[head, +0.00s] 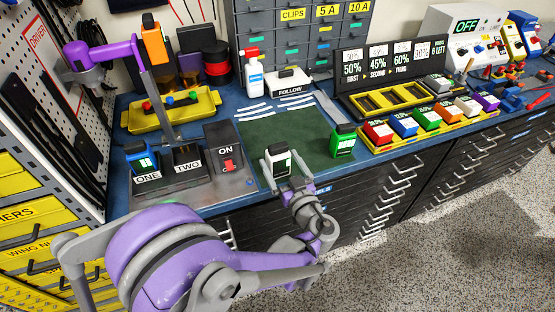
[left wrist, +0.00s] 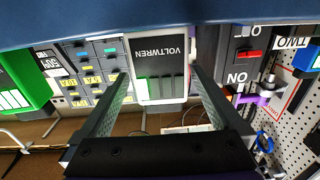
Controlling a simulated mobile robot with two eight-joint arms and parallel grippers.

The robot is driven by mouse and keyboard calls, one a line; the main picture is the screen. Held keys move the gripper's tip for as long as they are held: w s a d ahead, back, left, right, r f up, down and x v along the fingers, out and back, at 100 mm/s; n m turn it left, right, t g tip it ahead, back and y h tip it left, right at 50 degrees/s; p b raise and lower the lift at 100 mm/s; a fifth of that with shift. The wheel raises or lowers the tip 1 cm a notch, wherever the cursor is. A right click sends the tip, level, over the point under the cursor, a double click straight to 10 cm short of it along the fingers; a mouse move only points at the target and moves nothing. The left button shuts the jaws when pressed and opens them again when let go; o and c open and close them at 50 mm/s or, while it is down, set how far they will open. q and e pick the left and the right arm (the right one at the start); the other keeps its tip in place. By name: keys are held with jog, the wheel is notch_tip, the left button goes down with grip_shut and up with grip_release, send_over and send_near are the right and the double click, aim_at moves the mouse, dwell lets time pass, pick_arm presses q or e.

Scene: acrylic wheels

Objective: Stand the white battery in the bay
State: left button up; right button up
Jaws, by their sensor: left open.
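The white battery (head: 279,162) stands upright near the front edge of the green mat (head: 277,133). My left gripper (head: 278,160) is open, with its fingers either side of the battery. In the left wrist view the battery (left wrist: 160,63) shows between the two open fingers (left wrist: 160,85), with dark gaps that make any contact hard to judge. The grey dock (head: 208,187) stands to the left of the mat. Its bay marked ONE holds a blue battery (head: 141,158). Its bay marked TWO (head: 187,158) looks empty. My right gripper is not in view.
A green battery (head: 343,142) stands to the right of my left gripper. A yellow tray (head: 432,132) of several coloured batteries is farther right, before a charge board (head: 392,77). A spray bottle (head: 254,75) stands behind the mat.

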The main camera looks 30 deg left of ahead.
pick_arm(q)
jog(key=x, duration=0.5)
jog(key=shift+a+r, duration=0.15)
grip_shut()
dwell(0.4)
